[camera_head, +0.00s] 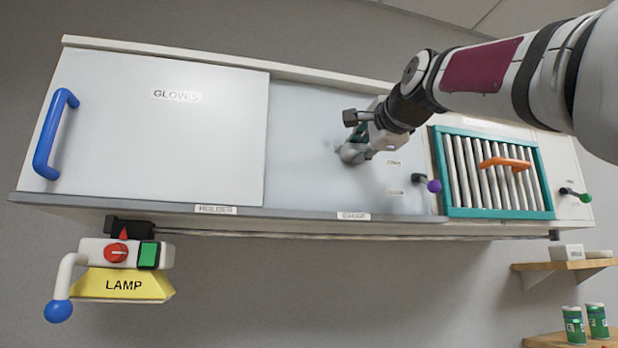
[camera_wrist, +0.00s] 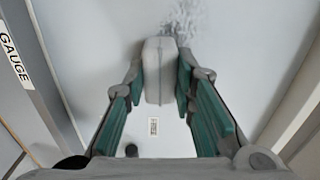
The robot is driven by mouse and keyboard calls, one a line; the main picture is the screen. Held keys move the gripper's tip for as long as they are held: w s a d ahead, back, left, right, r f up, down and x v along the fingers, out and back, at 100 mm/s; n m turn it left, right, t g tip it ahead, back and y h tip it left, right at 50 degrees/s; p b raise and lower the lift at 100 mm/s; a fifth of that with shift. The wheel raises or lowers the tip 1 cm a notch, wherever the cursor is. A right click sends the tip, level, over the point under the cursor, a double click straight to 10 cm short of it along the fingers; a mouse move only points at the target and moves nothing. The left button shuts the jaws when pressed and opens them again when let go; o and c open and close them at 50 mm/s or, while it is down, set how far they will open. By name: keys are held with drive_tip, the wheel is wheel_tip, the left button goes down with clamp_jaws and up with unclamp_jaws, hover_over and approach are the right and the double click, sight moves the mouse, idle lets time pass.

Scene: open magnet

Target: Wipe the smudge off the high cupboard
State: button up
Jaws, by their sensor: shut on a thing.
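The high cupboard (camera_head: 300,120) is a long pale wall unit. My gripper (camera_head: 358,140) is in front of its recessed middle panel, right of the GLOVES door. In the wrist view my gripper (camera_wrist: 160,82) is shut on a pale grey block (camera_wrist: 158,55), with one teal-padded finger on each side. The block's end also shows in the head view (camera_head: 351,154). The smudge (camera_wrist: 183,22) is a speckled grey patch on the panel, just beyond the block's far end. In the head view my gripper mostly hides it. I cannot tell whether the block touches the panel.
The GLOVES door (camera_head: 160,130) has a blue handle (camera_head: 52,135). Right of the panel are a purple-knobbed lever (camera_head: 433,186), a teal-framed grille (camera_head: 495,172) with an orange handle, and a green-knobbed lever (camera_head: 584,198). A yellow LAMP unit (camera_head: 122,285) hangs below left. Wooden shelves (camera_head: 565,265) stand lower right.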

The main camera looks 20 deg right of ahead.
drive_tip(key=shift+d, duration=2.15)
drive_tip(key=shift+a+r+p, duration=0.2)
drive_tip(key=shift+a+p, duration=0.65)
drive_tip(key=shift+a, duration=0.15)
drive_tip(key=shift+a+r+p, duration=0.2)
drive_tip(key=shift+a+p, duration=0.6)
drive_tip(key=shift+a, duration=0.15)
